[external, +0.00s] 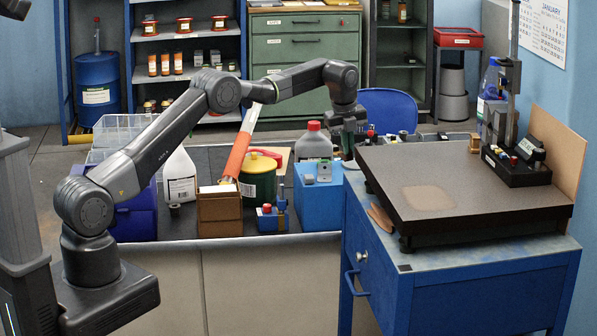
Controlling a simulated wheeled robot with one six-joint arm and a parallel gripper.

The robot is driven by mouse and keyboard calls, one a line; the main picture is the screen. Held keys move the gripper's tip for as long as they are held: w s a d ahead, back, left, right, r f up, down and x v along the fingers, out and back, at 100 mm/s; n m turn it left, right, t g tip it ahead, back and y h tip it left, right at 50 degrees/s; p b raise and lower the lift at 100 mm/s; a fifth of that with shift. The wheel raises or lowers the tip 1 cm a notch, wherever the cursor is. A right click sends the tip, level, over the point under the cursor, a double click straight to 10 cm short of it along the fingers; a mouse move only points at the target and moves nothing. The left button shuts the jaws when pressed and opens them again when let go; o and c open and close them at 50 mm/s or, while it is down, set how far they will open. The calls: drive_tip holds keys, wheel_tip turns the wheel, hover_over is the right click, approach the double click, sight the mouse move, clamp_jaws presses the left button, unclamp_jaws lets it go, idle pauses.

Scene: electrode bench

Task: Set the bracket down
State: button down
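My gripper (347,152) points down at the left edge of the blue workbench, beside the dark surface plate (460,175). Its fingers are small and dark here, and I cannot tell whether they are open or shut. A small pale grey piece (350,164) shows just below the fingers; it may be the bracket, but I cannot tell whether it is held. A small grey metal part (324,171) sits on top of a blue box (318,205), left of and below the gripper.
A height-gauge stand (515,160) stands on the plate's back right, with a brown patch (428,197) on its bare surface. Bottles, a green can (258,178), a brown box (219,212) and an orange-handled tool (238,155) crowd the bench at left.

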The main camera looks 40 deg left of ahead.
drive_tip(key=shift+f+p, duration=0.7)
drive_tip(key=shift+f, duration=2.3)
drive_tip(key=c, duration=1.7)
unclamp_jaws()
drive_tip(key=shift+f, duration=0.15)
